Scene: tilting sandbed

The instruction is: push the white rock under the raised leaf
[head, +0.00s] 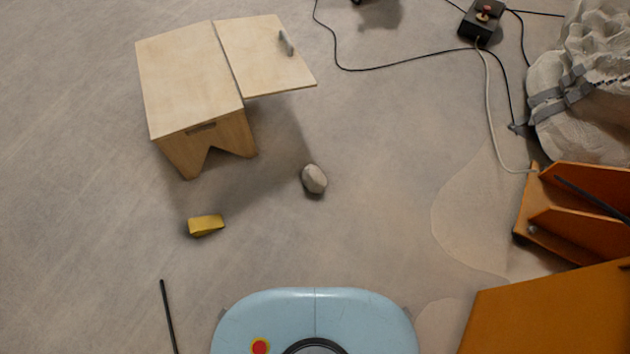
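A whitish-grey rock (314,179) lies on the floor near the middle of the head view, to the right of and nearer than a small wooden table. The raised leaf (265,55) is the table's right-hand panel, held out level with a small grey handle on top. Neither of my grippers shows in this view.
A yellow block (206,225) lies left of the rock. A thin black rod (168,315) lies at the lower left. Orange metal parts (575,215) and a pale sack (590,85) fill the right side. Cables run from a black control box (482,20). Floor around the rock is clear.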

